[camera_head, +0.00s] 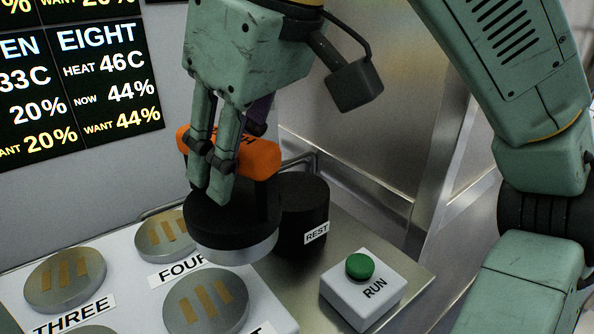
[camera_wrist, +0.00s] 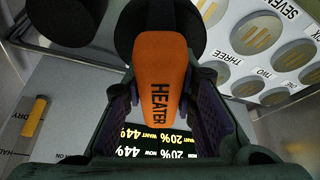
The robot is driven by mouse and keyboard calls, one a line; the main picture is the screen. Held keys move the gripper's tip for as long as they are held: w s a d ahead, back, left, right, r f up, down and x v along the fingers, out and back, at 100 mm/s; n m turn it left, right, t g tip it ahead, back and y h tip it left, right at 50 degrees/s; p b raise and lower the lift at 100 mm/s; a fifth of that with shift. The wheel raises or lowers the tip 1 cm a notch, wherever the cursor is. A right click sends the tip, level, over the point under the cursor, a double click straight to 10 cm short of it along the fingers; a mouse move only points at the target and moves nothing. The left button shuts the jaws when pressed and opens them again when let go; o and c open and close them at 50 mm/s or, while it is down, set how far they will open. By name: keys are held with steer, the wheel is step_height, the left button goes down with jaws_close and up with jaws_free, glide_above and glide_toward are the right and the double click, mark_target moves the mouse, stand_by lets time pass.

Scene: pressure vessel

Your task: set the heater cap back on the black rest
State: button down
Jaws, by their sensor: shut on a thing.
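The heater cap (camera_head: 228,222) has an orange handle, a black round body and a pale metal underside. My gripper (camera_head: 232,160) is shut on its orange handle (camera_head: 262,160), which shows the word HEATER in the wrist view (camera_wrist: 160,60). The cap hangs roughly level and looks held above the plate, by the FOUR label. The black rest (camera_head: 304,208), a round block labelled REST, stands just behind and right of the cap, partly hidden by it. It also shows at the upper left of the wrist view (camera_wrist: 62,20). The rest's top looks empty.
Several metal discs with gold bars, such as THREE (camera_head: 65,281), sit on the white plate at the lower left. A RUN box with a green button (camera_head: 360,266) stands right of the rest. A display (camera_head: 80,80) hangs behind. A yellow-handled lever (camera_wrist: 34,117) shows in the wrist view.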

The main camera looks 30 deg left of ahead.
steer(key=shift+w+a+r, duration=0.1)
steer(key=shift+w+a, duration=0.15)
steer(key=shift+w, duration=0.3)
steer(key=shift+w+a+f+p, duration=0.55)
steer(key=shift+w+f+p, duration=0.3)
steer(key=shift+w, duration=1.65)
steer(key=shift+w+a+f+p, duration=0.65)
steer(key=shift+w+f, duration=0.2)
steer(key=shift+w, duration=1.65)
steer(key=shift+w+a+f+p, duration=0.5)
steer(key=shift+w+f+p, duration=0.35)
steer(key=shift+w, duration=1.65)
steer(key=shift+f, duration=0.15)
steer(key=c, duration=1.3)
jaws_free()
steer(key=v, duration=1.2)
steer(key=shift+s, duration=0.1)
